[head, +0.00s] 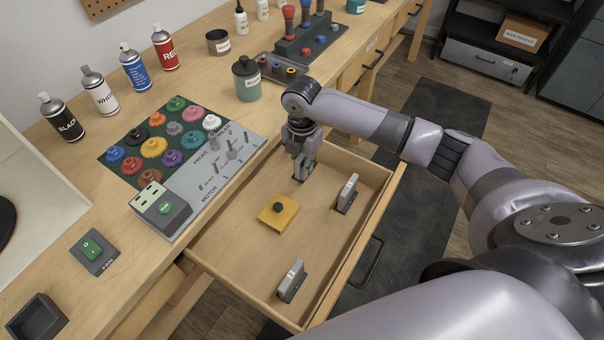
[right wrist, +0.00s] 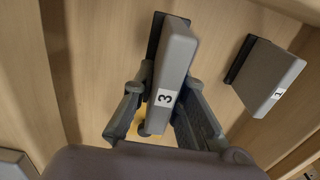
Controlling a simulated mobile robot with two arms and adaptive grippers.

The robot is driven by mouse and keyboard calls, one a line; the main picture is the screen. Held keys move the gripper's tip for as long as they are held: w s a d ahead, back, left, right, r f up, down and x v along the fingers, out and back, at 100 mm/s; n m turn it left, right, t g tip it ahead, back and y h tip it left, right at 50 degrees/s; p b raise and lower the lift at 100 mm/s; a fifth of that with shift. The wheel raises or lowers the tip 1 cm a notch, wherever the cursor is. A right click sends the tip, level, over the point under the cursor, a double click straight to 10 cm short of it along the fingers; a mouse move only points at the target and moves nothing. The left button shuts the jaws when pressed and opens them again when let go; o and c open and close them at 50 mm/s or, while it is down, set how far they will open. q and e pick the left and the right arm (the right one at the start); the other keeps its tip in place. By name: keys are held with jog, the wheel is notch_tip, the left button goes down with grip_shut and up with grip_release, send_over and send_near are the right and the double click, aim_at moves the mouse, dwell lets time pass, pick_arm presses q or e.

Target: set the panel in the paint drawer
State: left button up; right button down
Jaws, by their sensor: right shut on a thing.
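The open drawer (head: 325,235) has grey numbered levers on dark bases. Lever 2 (head: 291,280) stands near the front left end, and lever 1 (head: 347,190) near the right side; lever 1 also shows in the right wrist view (right wrist: 268,80). My right gripper (head: 303,172) is at the drawer's back corner, shut on lever 3 (right wrist: 172,75), which it mostly hides in the head view. A yellow plate with a black knob (head: 277,212) lies mid-drawer. A grey panel (head: 222,187) with small levers marked 1, 2 and 3 lies on the bench beside the drawer. My left gripper is not in view.
Coloured gears (head: 153,147) sit on a green board by the panel. Spray cans (head: 133,68) and a lidded green jar (head: 246,80) stand behind. A fan switch (head: 93,250) is at the left. The drawer floor between the levers is mostly clear.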

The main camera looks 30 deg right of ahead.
aim_at(302, 156)
jog(key=shift+f, duration=2.1)
jog(key=shift+f, duration=0.1)
jog(key=c, duration=1.6)
grip_release()
notch_tip(302, 156, up, 12)
jog(key=shift+r, duration=0.15)
